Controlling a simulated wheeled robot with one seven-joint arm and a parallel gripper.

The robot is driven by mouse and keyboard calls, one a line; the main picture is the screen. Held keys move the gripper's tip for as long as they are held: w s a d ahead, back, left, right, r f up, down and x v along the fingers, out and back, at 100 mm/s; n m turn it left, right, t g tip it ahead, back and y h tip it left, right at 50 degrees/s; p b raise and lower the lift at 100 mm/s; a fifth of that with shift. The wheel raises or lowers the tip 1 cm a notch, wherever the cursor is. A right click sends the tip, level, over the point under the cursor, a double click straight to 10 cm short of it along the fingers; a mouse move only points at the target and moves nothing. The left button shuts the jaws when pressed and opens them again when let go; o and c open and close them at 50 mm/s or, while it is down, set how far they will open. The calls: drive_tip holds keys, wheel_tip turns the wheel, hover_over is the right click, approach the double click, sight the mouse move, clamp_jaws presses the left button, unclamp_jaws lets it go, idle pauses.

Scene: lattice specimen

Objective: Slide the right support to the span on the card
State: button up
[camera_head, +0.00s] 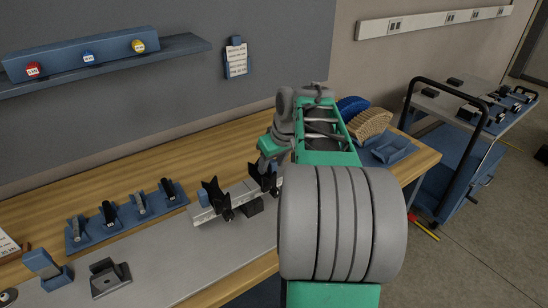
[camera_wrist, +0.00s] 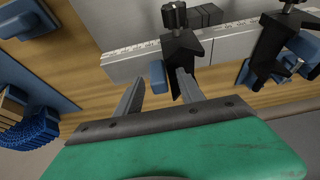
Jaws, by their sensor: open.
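The right support (camera_head: 263,177) is a black clamp-like block on a pale scaled rail (camera_head: 233,204). In the wrist view the right support (camera_wrist: 181,48) is just ahead of my gripper (camera_wrist: 160,76), whose two fingers are apart. One finger overlaps the support's lower part; I cannot tell whether they touch. A small blue piece (camera_wrist: 157,77) shows between the fingertips. The left support (camera_head: 217,199) stands further left on the rail; in the wrist view it is at the right (camera_wrist: 283,42). A card (camera_head: 237,60) hangs on the wall, its text too small to read. My arm hides the rail's right end.
Blue holders with specimens (camera_head: 125,215) stand left of the rail. A blue block (camera_head: 47,270) and a dark grey fixture (camera_head: 109,276) are at the front left. Blue and tan curved pieces (camera_head: 369,124) and a blue tray (camera_head: 391,149) are at the right end. A trolley (camera_head: 460,115) stands beyond.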

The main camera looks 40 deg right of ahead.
drive_tip(key=shift+c, duration=0.2)
clamp_jaws()
idle(0.6)
